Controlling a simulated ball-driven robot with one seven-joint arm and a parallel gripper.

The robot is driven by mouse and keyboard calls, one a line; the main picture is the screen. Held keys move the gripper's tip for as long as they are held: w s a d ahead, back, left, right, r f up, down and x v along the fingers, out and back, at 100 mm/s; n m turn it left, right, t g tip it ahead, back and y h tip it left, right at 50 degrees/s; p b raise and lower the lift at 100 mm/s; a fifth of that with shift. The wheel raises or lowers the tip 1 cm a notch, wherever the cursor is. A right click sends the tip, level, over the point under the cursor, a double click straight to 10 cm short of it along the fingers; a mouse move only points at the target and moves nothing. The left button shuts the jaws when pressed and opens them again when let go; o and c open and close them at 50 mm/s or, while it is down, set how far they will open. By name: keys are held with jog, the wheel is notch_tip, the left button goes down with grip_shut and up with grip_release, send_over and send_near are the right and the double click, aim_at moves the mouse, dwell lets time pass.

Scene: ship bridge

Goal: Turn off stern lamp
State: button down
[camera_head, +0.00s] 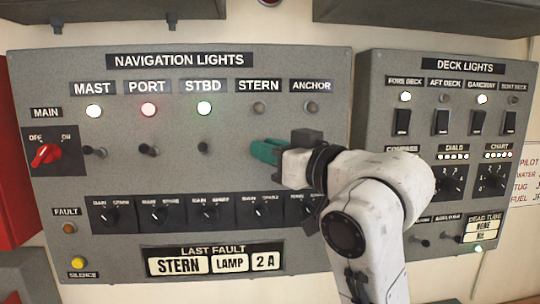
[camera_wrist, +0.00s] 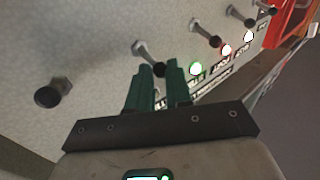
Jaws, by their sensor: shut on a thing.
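The stern lamp (camera_head: 259,107) under the STERN label (camera_head: 259,86) is unlit in the head view. My gripper (camera_head: 266,150), with green fingers, is below it at the row of toggle switches and hides the stern switch there. In the wrist view, the stern toggle switch (camera_wrist: 146,52) sticks out of the panel, and its dark ball tip is between the fingertips of my gripper (camera_wrist: 159,73). The gripper is shut on this tip.
The mast lamp (camera_head: 94,111), port lamp (camera_head: 148,110) and starboard lamp (camera_head: 204,108) are lit; the anchor lamp (camera_head: 311,107) is dark. The starboard switch (camera_head: 204,147) is left of my gripper. In the wrist view, the anchor switch (camera_wrist: 55,95) is at left, apart from my fingers.

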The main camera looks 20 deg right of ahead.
notch_tip(320, 180, down, 4)
jog(key=n+t+y+b, duration=0.2)
jog(key=n+b, duration=0.1)
jog(key=b, duration=0.4)
jog(key=n+t+y+b, duration=0.2)
jog(key=n+b, duration=0.1)
jog(key=b, duration=0.5)
jog(key=shift+w+f, duration=0.15)
jog(key=shift+y+b, duration=0.45)
jog(key=shift+y, duration=0.05)
jog(key=shift+n, duration=0.3)
jog(key=c, duration=1.1)
grip_release()
jog(key=shift+w, duration=0.1)
jog(key=shift+o, duration=0.2)
